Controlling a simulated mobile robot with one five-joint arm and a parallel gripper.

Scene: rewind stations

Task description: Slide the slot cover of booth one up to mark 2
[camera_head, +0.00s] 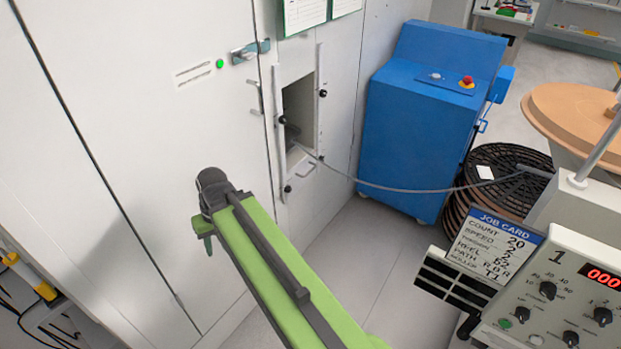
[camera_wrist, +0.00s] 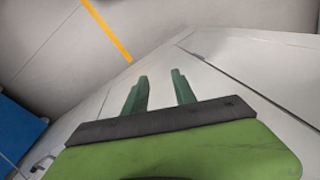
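The booth wall (camera_head: 130,130) is white and has a tall slot opening (camera_head: 297,105) between two upright rails with dark knobs. A pale slot cover (camera_head: 299,171) with a small handle appears to sit low in the slot, below the opening. A grey cable runs out over its top edge. I cannot read any mark numbers beside the rails. My gripper (camera_head: 203,228) is left of and below the slot, apart from the cover, at the end of my green arm. In the wrist view its two green fingers (camera_wrist: 160,75) stand apart with nothing between them.
A blue cabinet (camera_head: 420,120) with a red button stands right of the slot. The cable (camera_head: 400,188) hangs across to a black reel (camera_head: 510,165). A control box (camera_head: 560,290) with a job card (camera_head: 490,245) is at the lower right. A latch (camera_head: 249,52) juts from the wall.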

